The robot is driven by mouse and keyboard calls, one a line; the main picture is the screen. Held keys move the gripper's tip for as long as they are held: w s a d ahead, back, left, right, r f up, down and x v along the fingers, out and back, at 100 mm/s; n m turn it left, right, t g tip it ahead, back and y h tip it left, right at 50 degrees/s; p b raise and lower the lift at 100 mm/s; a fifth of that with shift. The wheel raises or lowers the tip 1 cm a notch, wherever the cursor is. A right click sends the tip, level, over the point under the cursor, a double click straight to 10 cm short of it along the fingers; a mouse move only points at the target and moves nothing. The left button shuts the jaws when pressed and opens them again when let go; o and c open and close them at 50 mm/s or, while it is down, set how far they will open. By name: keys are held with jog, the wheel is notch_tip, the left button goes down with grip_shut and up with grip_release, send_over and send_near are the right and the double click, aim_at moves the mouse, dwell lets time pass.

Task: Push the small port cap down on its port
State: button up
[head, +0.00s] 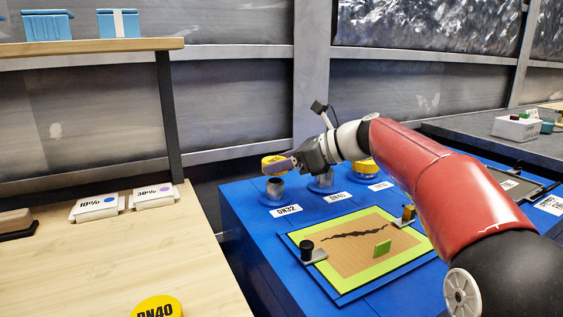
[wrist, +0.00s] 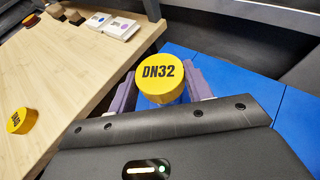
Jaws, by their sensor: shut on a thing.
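My gripper (head: 283,166) is shut on the small yellow cap (head: 271,162). The wrist view shows the cap (wrist: 160,78) between the purple fingers, with its DN32 face towards the camera. In the head view the cap is just above the grey DN32 port (head: 275,188), which stands on a round base on the blue bench by the DN32 label (head: 287,211). A small gap seems to show between cap and port, but I cannot tell how well they line up. The wrist view hides the port.
The DN40 port (head: 321,184) stands to the right, partly behind my gripper. Another yellow cap (head: 366,167) is beyond it. A yellow DN40 cap (head: 157,307) lies on the wooden table (head: 190,250). A green-edged panel (head: 350,275) lies in front of the ports.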

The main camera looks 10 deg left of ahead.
aim_at(281, 181)
jog(key=shift+f, duration=0.1)
jog(key=shift+f+b, duration=0.55)
jog(key=shift+f, duration=0.5)
jog(key=shift+f, duration=0.25)
jog(key=shift+f, duration=0.25)
jog(key=shift+f+p, duration=0.35)
jog(key=shift+f, duration=0.3)
dwell(2.5)
jog(key=o, duration=1.1)
jog(key=shift+c, duration=0.2)
